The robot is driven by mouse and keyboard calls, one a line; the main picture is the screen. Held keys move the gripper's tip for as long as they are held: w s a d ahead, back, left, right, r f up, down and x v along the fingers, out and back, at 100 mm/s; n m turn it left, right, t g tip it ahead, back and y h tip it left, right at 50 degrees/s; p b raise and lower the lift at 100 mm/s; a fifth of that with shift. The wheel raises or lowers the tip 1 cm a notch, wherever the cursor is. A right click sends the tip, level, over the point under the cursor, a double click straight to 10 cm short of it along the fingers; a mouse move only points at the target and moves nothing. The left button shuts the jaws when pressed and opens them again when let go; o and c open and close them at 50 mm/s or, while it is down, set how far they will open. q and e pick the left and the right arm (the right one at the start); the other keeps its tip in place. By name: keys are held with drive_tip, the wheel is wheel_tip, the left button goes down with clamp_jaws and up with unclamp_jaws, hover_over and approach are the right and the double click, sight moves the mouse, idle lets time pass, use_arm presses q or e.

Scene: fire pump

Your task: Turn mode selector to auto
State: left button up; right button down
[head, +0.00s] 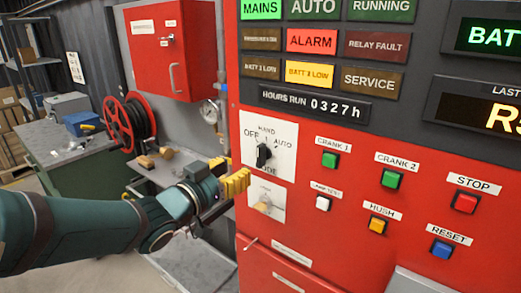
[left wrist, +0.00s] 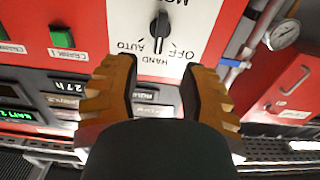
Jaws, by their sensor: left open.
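The mode selector (head: 263,154) is a black knob on a white plate on the red panel, marked OFF, HAND and AUTO. Its grip stands about upright, roughly in line with HAND; the exact pointer setting is hard to tell. My left gripper (head: 236,181) has yellow fingers and is just below and left of the knob, apart from it. In the left wrist view, which is upside down, the open left gripper (left wrist: 157,70) has nothing between its fingers, and the mode selector (left wrist: 160,25) shows beyond the fingertips. My right gripper is out of view.
A smaller switch (head: 264,208) sits below the selector. Push buttons such as CRANK 1 (head: 330,160) and LAMP TEST (head: 323,203) are to the right. A gauge (head: 208,112) and pipe stand left of the panel. A red hose reel (head: 130,123) is further back.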

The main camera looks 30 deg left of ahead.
sight(258, 155)
use_arm(q)
drive_tip(key=w, duration=0.7)
drive_tip(key=w+d, duration=0.1)
drive_tip(key=w, duration=0.2)
drive_tip(key=shift+w, duration=0.15)
drive_tip(key=shift+c, duration=0.4)
drive_tip(key=shift+a, duration=0.1)
clamp_jaws()
